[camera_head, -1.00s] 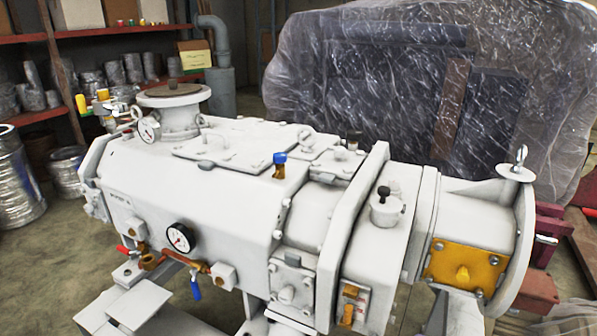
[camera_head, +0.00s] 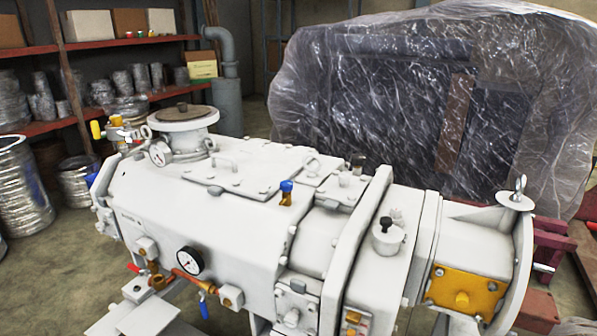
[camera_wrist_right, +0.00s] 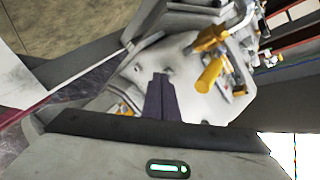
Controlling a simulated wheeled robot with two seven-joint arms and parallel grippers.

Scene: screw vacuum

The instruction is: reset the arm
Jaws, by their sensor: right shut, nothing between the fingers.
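The right gripper (camera_wrist_right: 160,92) shows in the right wrist view as dark fingers closed together, with nothing held. Beyond it is the white pump body with a yellow-orange valve handle (camera_wrist_right: 211,73), apart from the fingers as far as I can tell. In the head view the white screw vacuum pump (camera_head: 205,205) fills the middle, with a round gauge (camera_head: 189,261), a blue-capped fitting (camera_head: 286,192) and a yellow plate (camera_head: 464,291). No gripper shows in the head view, and my left gripper is out of sight.
Red shelves (camera_head: 160,95) with metal cans and boxes stand at the back left. A large plastic-wrapped crate (camera_head: 400,110) stands behind the pump. Shiny metal drums (camera_head: 22,190) stand at the left. Some floor (camera_head: 50,285) is bare at the lower left.

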